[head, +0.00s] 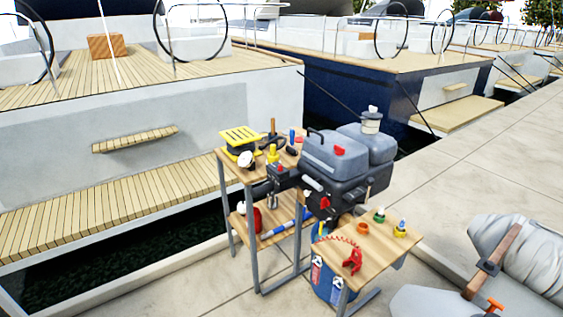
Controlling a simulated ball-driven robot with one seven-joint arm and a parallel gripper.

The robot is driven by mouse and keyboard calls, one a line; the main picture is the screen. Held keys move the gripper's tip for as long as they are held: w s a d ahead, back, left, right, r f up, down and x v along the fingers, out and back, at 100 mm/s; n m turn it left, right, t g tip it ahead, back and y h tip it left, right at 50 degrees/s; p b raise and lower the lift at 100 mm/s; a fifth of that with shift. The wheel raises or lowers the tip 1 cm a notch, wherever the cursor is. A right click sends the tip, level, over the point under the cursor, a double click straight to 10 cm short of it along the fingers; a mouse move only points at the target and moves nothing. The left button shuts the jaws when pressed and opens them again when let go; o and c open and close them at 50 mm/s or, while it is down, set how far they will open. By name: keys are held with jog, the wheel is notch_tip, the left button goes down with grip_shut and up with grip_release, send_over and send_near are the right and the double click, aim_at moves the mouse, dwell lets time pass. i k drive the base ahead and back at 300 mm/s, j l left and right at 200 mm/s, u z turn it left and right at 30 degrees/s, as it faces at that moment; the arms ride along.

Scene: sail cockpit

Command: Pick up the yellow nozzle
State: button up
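A small upright yellow piece (272,153), which looks like the yellow nozzle, stands on the wooden top of the taller metal-legged table (227,157). It is near that table's front right, just behind a dark piece with a red part (278,172). It is too small to make out its shape fully. Another small piece with a yellow base (401,230) stands on the lower wooden table at the right.
A yellow slatted piece (240,136) lies on the taller table among small tools. A red clamp (352,261) and an orange cup (362,228) are on the lower table (378,262). Open dock (225,290) lies in front; boats stand behind.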

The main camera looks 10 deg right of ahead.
aim_at(273, 157)
jog(key=i+j+z, duration=0.15)
jog(key=i+j, duration=0.55)
jog(key=i+j+z, duration=0.15)
jog(key=i+j, duration=0.6)
jog(key=j, duration=0.1)
